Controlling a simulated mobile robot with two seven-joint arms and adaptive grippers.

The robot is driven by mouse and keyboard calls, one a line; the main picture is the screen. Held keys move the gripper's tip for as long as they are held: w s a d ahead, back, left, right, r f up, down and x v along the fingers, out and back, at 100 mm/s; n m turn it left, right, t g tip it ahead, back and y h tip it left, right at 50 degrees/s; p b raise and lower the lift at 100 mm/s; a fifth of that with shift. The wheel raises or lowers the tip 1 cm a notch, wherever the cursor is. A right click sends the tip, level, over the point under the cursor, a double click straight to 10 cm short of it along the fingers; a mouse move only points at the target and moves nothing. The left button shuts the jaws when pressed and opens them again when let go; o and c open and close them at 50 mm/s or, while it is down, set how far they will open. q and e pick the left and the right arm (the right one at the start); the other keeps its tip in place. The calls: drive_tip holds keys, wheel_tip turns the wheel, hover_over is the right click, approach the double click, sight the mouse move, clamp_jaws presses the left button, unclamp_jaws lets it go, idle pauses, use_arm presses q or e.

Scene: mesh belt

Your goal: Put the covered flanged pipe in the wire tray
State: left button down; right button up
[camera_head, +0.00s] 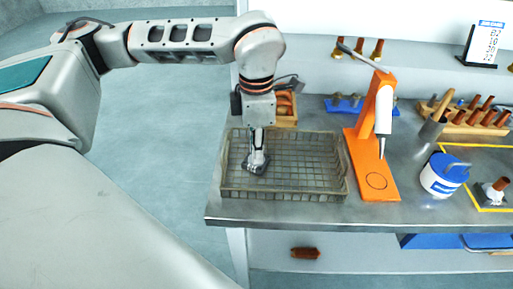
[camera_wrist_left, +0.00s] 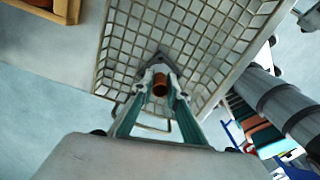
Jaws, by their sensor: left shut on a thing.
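The wire tray (camera_head: 335,192) is a shallow wire-mesh basket on the left end of the metal table. My left gripper (camera_head: 257,158) points down inside its left part. It is shut on the covered flanged pipe, whose grey flange (camera_head: 255,169) shows low at the tray's mesh floor. In the left wrist view the brown cover of the covered flanged pipe (camera_wrist_left: 160,86) sits between the fingertips, with the tray's mesh (camera_wrist_left: 205,35) behind it. I cannot tell whether the flange touches the mesh. My right gripper is not in view.
An orange stand (camera_head: 378,110) is close to the tray's right side. A wooden box (camera_head: 284,123) is behind it. Farther right are a blue-and-white tub (camera_head: 443,176) and another brown-capped flanged piece (camera_head: 494,192) by yellow lines. The tray's right part is empty.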

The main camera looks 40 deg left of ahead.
use_arm(q)
drive_tip(key=shift+f, duration=0.1)
drive_tip(key=c, duration=2)
unclamp_jaws()
wheel_tip(320, 180, up, 12)
drive_tip(key=shift+r+p, duration=0.15)
drive_tip(key=shift+p, duration=0.3)
